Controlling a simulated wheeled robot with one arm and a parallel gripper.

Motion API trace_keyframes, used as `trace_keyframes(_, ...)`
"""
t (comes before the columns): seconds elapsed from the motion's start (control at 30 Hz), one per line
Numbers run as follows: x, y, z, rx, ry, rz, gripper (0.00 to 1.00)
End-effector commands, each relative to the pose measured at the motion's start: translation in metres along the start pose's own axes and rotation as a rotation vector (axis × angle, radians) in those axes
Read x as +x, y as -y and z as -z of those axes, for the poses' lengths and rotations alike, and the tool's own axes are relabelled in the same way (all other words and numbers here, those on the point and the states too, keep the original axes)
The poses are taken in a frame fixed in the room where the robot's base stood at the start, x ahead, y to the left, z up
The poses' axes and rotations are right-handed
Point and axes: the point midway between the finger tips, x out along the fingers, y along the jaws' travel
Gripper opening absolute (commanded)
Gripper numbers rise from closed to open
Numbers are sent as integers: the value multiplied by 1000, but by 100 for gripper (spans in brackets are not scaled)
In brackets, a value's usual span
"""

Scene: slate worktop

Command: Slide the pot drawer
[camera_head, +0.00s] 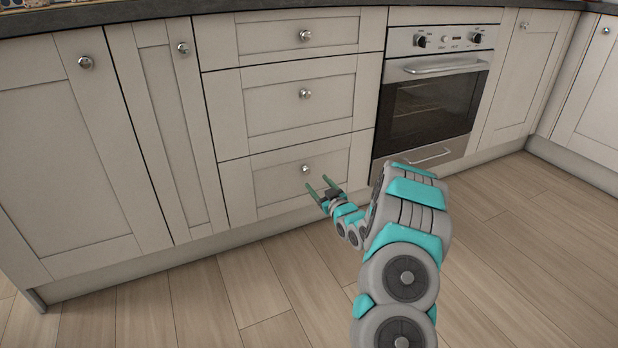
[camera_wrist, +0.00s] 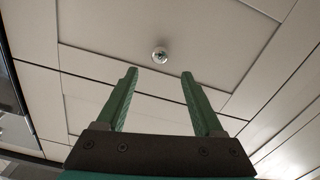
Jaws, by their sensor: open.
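A stack of three drawers stands left of the oven, all shut, each with a round metal knob. The bottom drawer (camera_head: 275,190) is deep, and its knob (camera_head: 305,169) sits high on its panel. The middle drawer (camera_head: 270,105) and the shallow top drawer (camera_head: 265,40) are above it. My gripper (camera_head: 317,186) is in front of the bottom drawer, just below its knob in the head view. Its green fingers are open with nothing between them. In the wrist view a knob (camera_wrist: 160,55) shows beyond the fingertips (camera_wrist: 159,72), apart from them.
The oven (camera_head: 430,100) with its handle is right of the drawers. Cupboard doors (camera_head: 75,160) stand to the left and more (camera_head: 525,75) to the right, all shut. The wooden floor (camera_head: 230,295) in front is clear. The dark worktop (camera_head: 130,14) runs above.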

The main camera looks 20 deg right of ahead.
Motion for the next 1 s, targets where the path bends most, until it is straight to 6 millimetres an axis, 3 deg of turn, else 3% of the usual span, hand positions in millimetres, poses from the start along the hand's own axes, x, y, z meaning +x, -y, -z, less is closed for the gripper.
trace_keyframes(0.17, 11, 1, -2, -1, -10, 1, 69)
trace_keyframes(0.6, 67, 1, -1, -1, -10, 1, 69)
trace_keyframes(1.0, 77, 0, -1, 0, -7, -1, 69)
